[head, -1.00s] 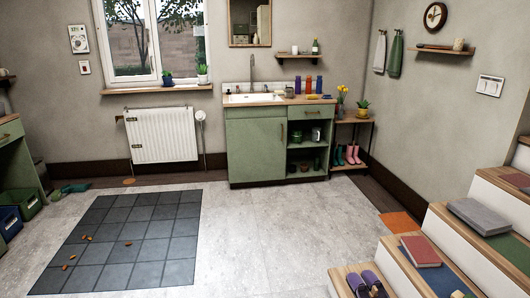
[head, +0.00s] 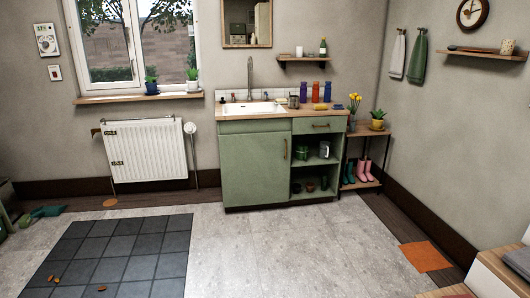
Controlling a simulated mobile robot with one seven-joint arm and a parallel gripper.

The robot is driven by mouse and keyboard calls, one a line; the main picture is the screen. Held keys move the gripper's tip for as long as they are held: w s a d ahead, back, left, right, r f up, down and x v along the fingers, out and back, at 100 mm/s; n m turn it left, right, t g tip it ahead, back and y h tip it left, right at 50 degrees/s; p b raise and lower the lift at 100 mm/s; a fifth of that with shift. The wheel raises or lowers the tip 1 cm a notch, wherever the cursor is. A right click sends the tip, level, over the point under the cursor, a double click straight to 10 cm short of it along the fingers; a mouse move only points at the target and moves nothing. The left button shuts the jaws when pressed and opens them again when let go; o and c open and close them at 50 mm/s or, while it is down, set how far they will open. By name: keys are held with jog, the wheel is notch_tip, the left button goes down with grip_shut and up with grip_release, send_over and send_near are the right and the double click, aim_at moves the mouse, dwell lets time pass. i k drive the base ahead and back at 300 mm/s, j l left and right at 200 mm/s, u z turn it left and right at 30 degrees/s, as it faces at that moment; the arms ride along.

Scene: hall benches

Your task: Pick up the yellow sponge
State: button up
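A small yellow block that looks like the sponge (head: 320,107) lies on the wooden counter (head: 300,113) of the green sink cabinet, right of the sink (head: 252,108). It is near the front edge, in front of several coloured bottles (head: 315,92). A small blue item (head: 337,107) lies just right of it. My gripper is not in view.
Grey floor (head: 280,245) is clear up to the cabinet (head: 252,168). Small brown bits (head: 54,278) lie on the dark tiled mat (head: 120,250) at left. A plant shelf (head: 365,160) with boots stands right of the cabinet. Steps (head: 490,265) are at lower right.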

aim_at(316, 107)
jog(key=i, duration=1.25)
jog(key=i+z, duration=0.2)
jog(key=i, duration=0.4)
jog(key=i+j+z, duration=0.15)
jog(key=i, duration=0.4)
jog(key=i+j+z, duration=0.45)
jog(key=i, duration=0.25)
